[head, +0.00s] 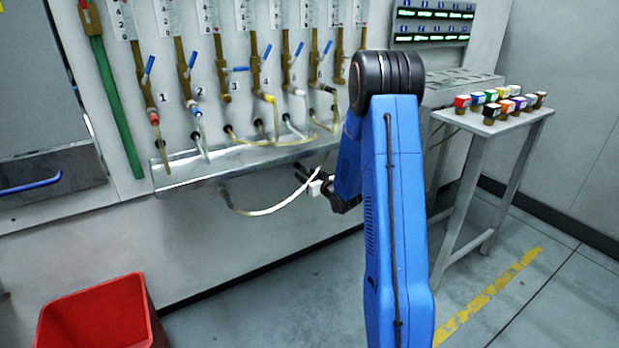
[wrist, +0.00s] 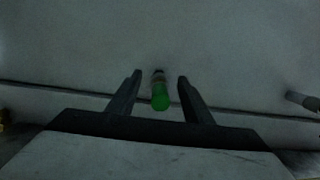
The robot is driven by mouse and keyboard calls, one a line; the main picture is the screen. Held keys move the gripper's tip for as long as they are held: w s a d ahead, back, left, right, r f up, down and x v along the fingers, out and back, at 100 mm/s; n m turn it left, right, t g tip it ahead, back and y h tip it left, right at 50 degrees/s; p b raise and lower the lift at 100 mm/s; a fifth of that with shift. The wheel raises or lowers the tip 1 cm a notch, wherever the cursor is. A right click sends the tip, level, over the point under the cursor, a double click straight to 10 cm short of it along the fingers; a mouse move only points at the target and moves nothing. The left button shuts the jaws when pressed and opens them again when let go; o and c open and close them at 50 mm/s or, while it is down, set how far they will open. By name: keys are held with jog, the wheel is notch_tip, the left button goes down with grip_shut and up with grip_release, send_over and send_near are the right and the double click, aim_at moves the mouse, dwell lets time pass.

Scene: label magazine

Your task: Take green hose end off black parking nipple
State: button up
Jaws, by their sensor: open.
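The green hose end (wrist: 160,97) shows in the wrist view, pointing toward me, between the two fingers of my gripper (wrist: 160,77). The fingers are apart, with a gap on each side of it. A small dark and grey piece (wrist: 158,75) is just behind the green end against the pale wall; I cannot clearly make out the black nipple there. In the head view my gripper (head: 312,180) is low in front of the metal tray, partly behind my blue arm. The green end cannot be made out in the head view.
A metal tray (head: 178,184) runs along the wall under numbered valves with blue levers. A pale hose (head: 262,212) hangs below it near my gripper. A red bin (head: 95,315) stands at lower left. A table (head: 478,125) with several coloured-top bottles is at right.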

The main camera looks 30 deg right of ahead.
grip_shut()
jog(key=shift+s, duration=0.15)
jog(key=shift+s+d, duration=0.15)
jog(key=shift+s, duration=2.15)
